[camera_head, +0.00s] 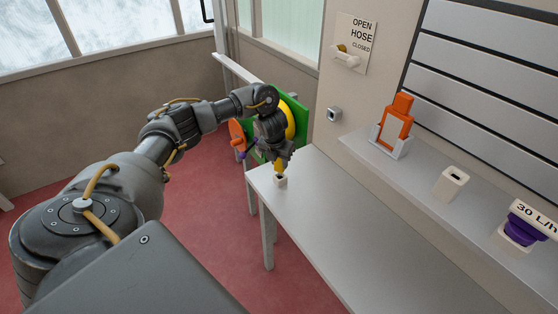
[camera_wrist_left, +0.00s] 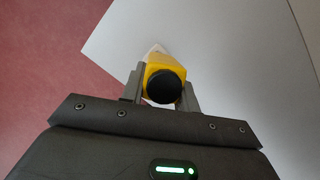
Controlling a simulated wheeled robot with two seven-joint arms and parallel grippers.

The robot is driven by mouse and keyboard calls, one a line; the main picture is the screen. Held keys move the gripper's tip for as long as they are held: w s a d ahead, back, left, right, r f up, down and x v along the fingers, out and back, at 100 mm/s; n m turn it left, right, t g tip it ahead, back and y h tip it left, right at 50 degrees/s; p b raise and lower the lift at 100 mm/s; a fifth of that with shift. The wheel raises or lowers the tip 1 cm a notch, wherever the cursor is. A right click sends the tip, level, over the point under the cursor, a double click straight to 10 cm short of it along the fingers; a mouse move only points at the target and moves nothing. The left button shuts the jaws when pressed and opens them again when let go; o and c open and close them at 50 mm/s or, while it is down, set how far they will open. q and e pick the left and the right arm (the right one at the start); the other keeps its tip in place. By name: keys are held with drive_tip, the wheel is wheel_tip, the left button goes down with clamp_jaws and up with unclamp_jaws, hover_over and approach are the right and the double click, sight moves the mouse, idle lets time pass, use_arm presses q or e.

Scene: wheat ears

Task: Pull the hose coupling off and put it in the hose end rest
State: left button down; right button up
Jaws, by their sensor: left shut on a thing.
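My left gripper (camera_head: 279,153) is shut on a yellow piece with a black round end, which appears to be the hose coupling (camera_head: 281,168). The coupling also shows between the fingers in the left wrist view (camera_wrist_left: 164,82), black end toward the camera. Its lower end is at the top of a small white holder (camera_head: 281,182) on the grey table, which looks like the hose end rest. I cannot tell how deep the coupling sits in it. A little of the white holder shows behind the coupling in the wrist view. My right gripper is not in view.
The grey table (camera_head: 345,225) is otherwise clear. A green panel (camera_head: 300,110) with a yellow round part stands behind my left wrist. A shelf holds an orange item (camera_head: 396,120) and white holders.

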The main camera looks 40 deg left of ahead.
sight(279, 171)
use_arm(q)
drive_tip(key=shift+f+b, duration=1.2)
drive_tip(key=shift+f, duration=0.5)
drive_tip(key=c, duration=1)
unclamp_jaws()
drive_tip(key=shift+o, duration=0.2)
drive_tip(key=shift+r, duration=0.1)
drive_tip(key=shift+r, duration=0.25)
drive_tip(key=p+v, duration=0.2)
drive_tip(key=v, duration=0.8)
drive_tip(key=shift+s+d, duration=0.1)
